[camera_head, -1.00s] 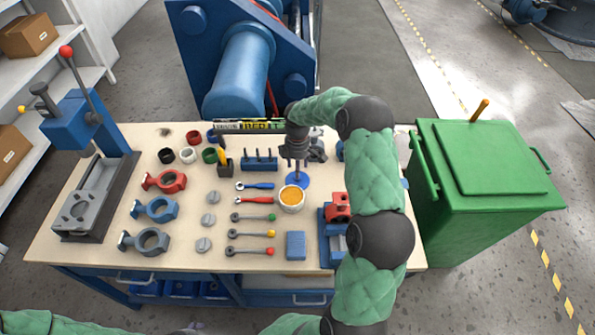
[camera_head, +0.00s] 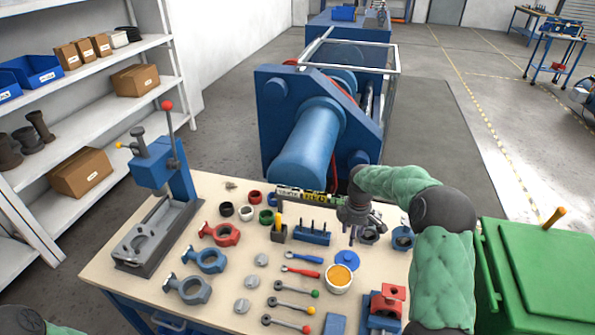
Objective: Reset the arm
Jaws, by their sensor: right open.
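My right arm reaches in from the right over the workbench (camera_head: 215,290). Its dark gripper (camera_head: 352,236) points down, open and empty, and appears just behind a blue round lid or disc (camera_head: 346,260). The height of its fingertips above the bench is hard to tell. Red (camera_head: 222,234), blue (camera_head: 206,260) and grey (camera_head: 190,288) valve bodies lie in a column on the left half of the bench. Grey round discs (camera_head: 252,283) lie to their right. Only a bit of my left arm shows at the bottom left corner; its gripper is out of view.
A blue press (camera_head: 155,165) stands at the bench's left end. A white cup with orange contents (camera_head: 339,279), several levers (camera_head: 295,288) and a blue pin rack (camera_head: 312,234) sit near the gripper. A green bin (camera_head: 540,265) stands right; a large blue machine (camera_head: 310,140) is behind.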

